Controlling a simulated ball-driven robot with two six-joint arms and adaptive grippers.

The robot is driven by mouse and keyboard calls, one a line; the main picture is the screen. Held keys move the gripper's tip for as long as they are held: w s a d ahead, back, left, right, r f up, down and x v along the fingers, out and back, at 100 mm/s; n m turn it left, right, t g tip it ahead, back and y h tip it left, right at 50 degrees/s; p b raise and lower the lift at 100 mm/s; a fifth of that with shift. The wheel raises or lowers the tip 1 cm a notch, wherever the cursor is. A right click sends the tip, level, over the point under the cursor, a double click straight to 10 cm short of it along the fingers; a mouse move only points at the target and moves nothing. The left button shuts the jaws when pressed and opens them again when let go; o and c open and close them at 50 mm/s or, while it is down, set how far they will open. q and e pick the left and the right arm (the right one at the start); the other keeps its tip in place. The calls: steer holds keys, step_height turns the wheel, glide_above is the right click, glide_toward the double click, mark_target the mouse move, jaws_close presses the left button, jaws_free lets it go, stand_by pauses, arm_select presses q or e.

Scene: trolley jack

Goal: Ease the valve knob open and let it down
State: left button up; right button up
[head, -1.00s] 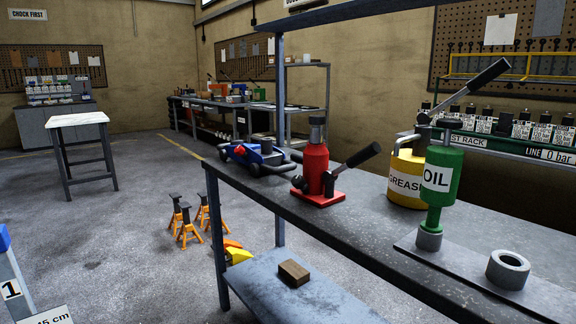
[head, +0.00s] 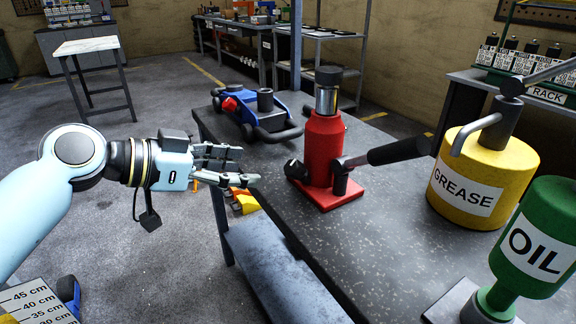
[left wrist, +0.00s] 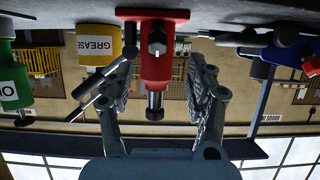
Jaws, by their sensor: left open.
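A red bottle jack (head: 325,150) stands upright on the bench, its chrome ram (head: 328,98) showing below a dark cap. Its black valve knob (head: 295,170) sticks out low on the side facing my left gripper. A black pump handle (head: 398,150) slants off to the right. My left gripper (head: 248,167) is open and empty, to the left of the knob and apart from it. In the left wrist view, upside down, the red jack (left wrist: 165,60) and knob (left wrist: 157,41) appear between the spread fingers (left wrist: 163,72). My right gripper is out of view.
A blue trolley jack (head: 262,115) sits behind the red jack. A yellow grease can (head: 510,165) and green oil can (head: 545,215) stand at the right. The bench top (head: 370,240) in front of the jack is clear. A lower shelf (head: 280,270) lies below.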

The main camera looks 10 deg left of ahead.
mark_target(288, 169)
arm_select(q)
steer(key=x, duration=0.9)
steer(key=shift+w+d+r, duration=0.2)
steer(key=shift+d, duration=0.15)
steer(key=shift+w+d+f+b, duration=0.2)
steer(key=shift+w+d+b, duration=0.1)
steer(key=shift+w+d, duration=0.1)
jaws_close()
